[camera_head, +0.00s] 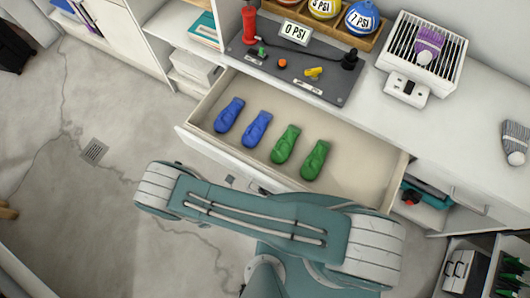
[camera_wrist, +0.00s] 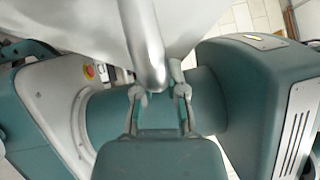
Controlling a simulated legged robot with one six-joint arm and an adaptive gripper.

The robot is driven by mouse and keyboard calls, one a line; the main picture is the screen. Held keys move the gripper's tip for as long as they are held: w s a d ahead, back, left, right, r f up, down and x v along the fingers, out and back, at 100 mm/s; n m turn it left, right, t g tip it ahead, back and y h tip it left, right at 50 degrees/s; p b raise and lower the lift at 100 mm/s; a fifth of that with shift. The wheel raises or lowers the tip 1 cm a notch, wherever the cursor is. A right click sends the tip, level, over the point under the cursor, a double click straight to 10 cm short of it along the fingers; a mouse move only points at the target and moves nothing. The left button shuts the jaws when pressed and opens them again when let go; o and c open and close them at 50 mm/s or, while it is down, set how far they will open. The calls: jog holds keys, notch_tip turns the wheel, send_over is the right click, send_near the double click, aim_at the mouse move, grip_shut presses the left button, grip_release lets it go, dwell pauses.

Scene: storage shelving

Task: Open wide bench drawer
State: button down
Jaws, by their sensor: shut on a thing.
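The wide bench drawer (camera_head: 355,176) is pulled out from the white bench in the head view, its inside exposed. Two blue glove-like items (camera_head: 256,129) and two green ones (camera_head: 286,144) lie in a row inside it. In the wrist view, the drawer's metal handle (camera_wrist: 147,45) runs down between the fingers of my gripper (camera_wrist: 160,92). My gripper is shut on this handle. In the head view my arm covers part of the drawer's front and hides most of the gripper.
The bench top (camera_head: 455,130) holds a dark panel (camera_head: 300,72) with a red pump and a 0 PSI sign. A white heater-like box (camera_head: 423,50) with a purple item and a grey glove (camera_head: 515,143) are to the right. Open floor (camera_head: 95,205) with a drain lies at left.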

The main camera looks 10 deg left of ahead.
jog(key=shift+d+f, duration=0.1)
jog(key=shift+f, duration=0.05)
jog(key=c, duration=0.7)
grip_release()
jog(key=v, duration=1.2)
jog(key=shift+w, duration=0.1)
